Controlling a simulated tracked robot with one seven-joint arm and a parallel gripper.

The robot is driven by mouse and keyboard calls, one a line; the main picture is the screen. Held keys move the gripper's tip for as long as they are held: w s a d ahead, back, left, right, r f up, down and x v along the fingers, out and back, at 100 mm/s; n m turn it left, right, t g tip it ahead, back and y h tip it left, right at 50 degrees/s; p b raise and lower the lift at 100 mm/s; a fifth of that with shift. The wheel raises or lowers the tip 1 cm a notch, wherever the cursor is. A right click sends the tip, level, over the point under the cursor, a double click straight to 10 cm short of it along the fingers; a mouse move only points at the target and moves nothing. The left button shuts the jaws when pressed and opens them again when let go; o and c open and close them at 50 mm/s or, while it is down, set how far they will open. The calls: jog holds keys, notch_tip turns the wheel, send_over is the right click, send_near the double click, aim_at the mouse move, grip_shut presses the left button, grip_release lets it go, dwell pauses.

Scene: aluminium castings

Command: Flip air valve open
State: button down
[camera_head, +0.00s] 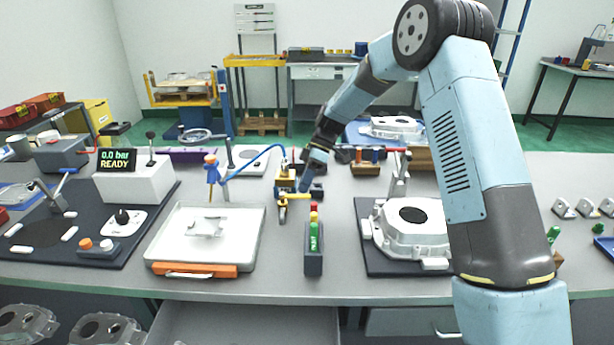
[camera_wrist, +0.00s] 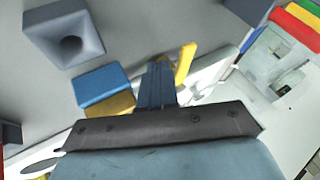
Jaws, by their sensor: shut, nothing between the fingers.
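The air valve (camera_head: 286,182) stands near the middle of the bench, with a brass-coloured body and a yellow lever (camera_head: 298,196). A blue hose (camera_head: 255,161) curves towards it from the left. In the head view the lever looks roughly level and points to the right. My gripper (camera_head: 304,186) is angled down right beside the valve. In the wrist view my gripper (camera_wrist: 161,72) is shut and empty, with the yellow lever (camera_wrist: 185,63) just right of its fingertips. I cannot tell whether they touch. The fingers hide part of the valve.
A signal light (camera_head: 314,240) stands in front of the valve. A white tray (camera_head: 205,238) lies to the left and a casting (camera_head: 412,230) to the right. A pressure display (camera_head: 117,160) reads 0.0 bar READY. The wrist view shows a blue block (camera_wrist: 103,84) left of the fingers.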

jog(key=shift+s, duration=0.4)
jog(key=shift+d, duration=0.15)
jog(key=shift+s+d+m, duration=0.1)
jog(key=shift+m, duration=0.2)
jog(key=shift+s, duration=0.1)
